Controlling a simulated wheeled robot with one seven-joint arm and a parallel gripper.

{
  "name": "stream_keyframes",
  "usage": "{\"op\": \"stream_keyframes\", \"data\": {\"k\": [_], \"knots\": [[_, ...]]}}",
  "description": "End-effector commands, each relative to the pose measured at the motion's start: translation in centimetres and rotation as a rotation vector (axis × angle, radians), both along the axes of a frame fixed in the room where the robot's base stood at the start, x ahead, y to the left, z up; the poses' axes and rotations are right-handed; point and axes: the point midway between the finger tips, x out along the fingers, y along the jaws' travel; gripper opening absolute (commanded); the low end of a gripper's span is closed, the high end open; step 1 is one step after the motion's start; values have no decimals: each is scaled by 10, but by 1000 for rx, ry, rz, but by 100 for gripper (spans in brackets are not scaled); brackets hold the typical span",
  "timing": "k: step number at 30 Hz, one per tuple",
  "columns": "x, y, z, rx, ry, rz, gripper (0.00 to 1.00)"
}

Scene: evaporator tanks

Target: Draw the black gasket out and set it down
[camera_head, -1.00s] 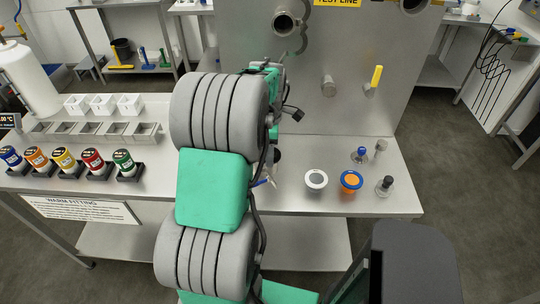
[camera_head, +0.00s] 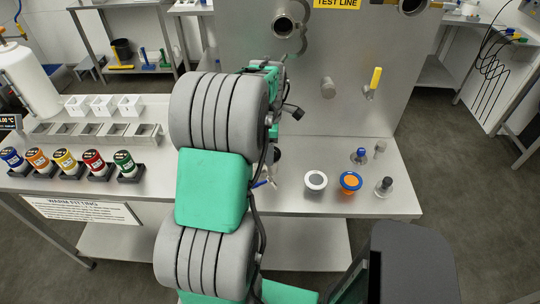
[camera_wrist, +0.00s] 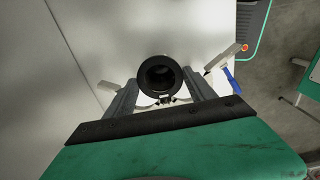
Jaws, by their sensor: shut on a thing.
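The black gasket (camera_wrist: 160,76) shows in the wrist view as a thick dark ring with a dark middle. My gripper (camera_wrist: 160,90) has one grey finger on each side of it and is shut on it. A pale metal piece shows just below the ring between the fingers, and its shape is partly hidden. In the head view my arm covers most of the gripper; a small dark part shows at its right side, and I cannot tell whether it is the gasket.
A steel bench (camera_head: 310,204) carries a white-rimmed disc (camera_head: 315,181), a blue-rimmed orange disc (camera_head: 350,183) and several small metal fittings. The upright test panel (camera_head: 335,60) with a yellow-handled valve (camera_head: 375,79) stands behind. Coloured cans (camera_head: 66,160) and a tray row stand at left.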

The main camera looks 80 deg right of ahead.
Motion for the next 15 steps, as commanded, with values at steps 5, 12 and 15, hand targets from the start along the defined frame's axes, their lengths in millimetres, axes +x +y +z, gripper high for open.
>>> {"op": "stream_keyframes", "data": {"k": [5,12,15], "knots": [[0,0,3,0,0,0,15],[0,0,5,0,0,0,15],[0,0,13,-1,0,0,15]]}}
